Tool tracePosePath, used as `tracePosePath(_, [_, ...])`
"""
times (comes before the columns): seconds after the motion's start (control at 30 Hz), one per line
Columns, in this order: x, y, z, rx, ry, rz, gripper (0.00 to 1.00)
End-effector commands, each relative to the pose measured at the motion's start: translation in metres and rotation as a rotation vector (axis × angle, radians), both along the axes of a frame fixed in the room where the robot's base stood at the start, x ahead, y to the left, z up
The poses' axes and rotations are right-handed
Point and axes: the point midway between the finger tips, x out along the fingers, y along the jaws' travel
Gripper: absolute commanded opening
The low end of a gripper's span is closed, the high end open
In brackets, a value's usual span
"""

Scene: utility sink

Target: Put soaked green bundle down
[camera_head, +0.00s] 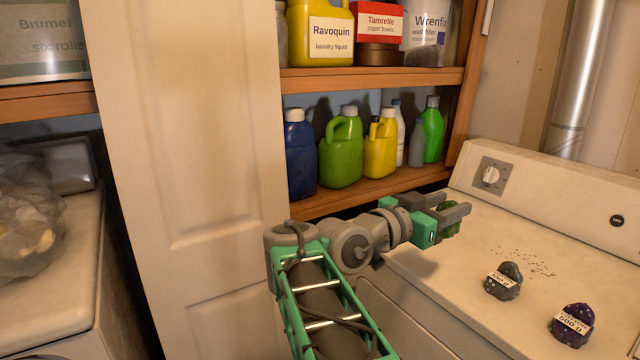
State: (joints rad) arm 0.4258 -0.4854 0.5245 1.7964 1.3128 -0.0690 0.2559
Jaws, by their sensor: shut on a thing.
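My gripper (458,213) reaches over the left part of the white machine top (440,262), near the front of the shelf. It is shut on a small dark green bundle (449,232), which shows only in part below and between the fingers. The fingers hide the rest of it. I cannot tell how far the bundle is above the surface.
On the machine top to the right lie a grey labelled lump (504,281) and a purple labelled lump (572,325), with dark specks (525,262) behind them. A shelf (360,193) with several bottles stands behind my arm.

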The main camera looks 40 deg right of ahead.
Motion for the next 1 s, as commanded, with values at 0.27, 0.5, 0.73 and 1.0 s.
tracePosePath(0.27, [0.058,0.014,-0.061,0.000,0.003,0.264,0.00])
tracePosePath(0.5, [0.137,0.086,-0.117,0.001,0.004,0.563,0.00])
tracePosePath(0.73, [0.209,0.212,-0.163,-0.001,0.002,0.927,0.00])
tracePosePath(1.0, [0.247,0.340,-0.165,-0.002,-0.004,1.237,0.00])
